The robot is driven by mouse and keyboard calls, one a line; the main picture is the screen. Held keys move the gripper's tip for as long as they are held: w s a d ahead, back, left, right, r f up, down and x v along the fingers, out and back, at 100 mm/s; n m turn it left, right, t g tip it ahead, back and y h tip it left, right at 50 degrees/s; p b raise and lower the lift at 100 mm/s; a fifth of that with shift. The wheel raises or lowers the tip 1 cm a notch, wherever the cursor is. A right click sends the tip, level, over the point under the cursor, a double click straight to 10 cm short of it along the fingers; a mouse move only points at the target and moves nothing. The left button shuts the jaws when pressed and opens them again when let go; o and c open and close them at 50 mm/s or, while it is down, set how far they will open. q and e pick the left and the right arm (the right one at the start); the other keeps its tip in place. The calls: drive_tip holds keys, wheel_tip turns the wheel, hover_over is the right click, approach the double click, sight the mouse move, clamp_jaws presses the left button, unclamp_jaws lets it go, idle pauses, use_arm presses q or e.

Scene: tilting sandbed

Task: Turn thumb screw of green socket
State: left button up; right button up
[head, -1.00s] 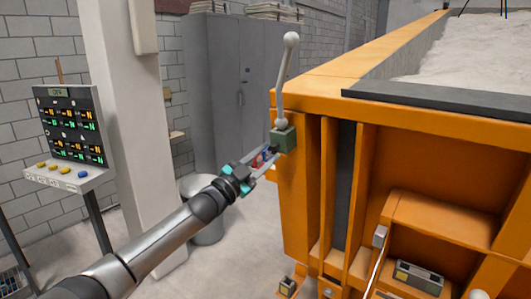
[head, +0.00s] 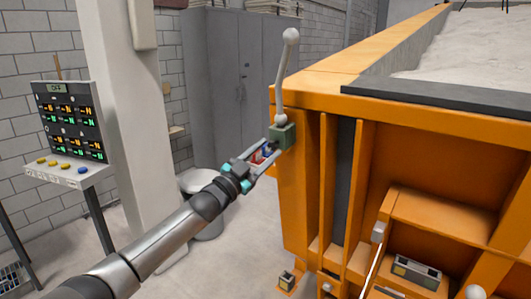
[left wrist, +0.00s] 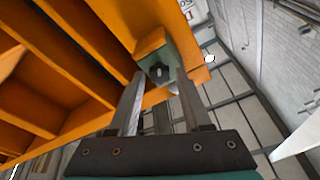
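The green socket (head: 283,136) sits on the near left corner of the orange sandbed frame, with a grey ball-topped lever (head: 287,75) standing up from it. It also shows in the left wrist view (left wrist: 166,57). The dark thumb screw (left wrist: 158,73) is on the socket's face toward my gripper. My left gripper (head: 270,150) points at that face. In the left wrist view its two fingers (left wrist: 160,78) are apart, one on each side of the screw, with gaps visible; I cannot tell how deep the screw lies between them. My right gripper is out of view.
The orange sandbed frame (head: 300,190) stands right of the gripper. A control panel (head: 70,125) on a stand, a white pillar (head: 135,130), a grey bin (head: 207,225) and grey cabinets (head: 240,90) stand left and behind. Floor is open below the gripper.

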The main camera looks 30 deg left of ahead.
use_arm(q)
drive_tip(key=shift+o, duration=1)
drive_tip(key=shift+s+f, duration=0.15)
drive_tip(key=shift+s, duration=0.05)
drive_tip(key=b+v, duration=0.1)
drive_tip(key=v, duration=1.3)
drive_tip(key=shift+s+b, duration=0.35)
drive_tip(key=shift+a, duration=0.1)
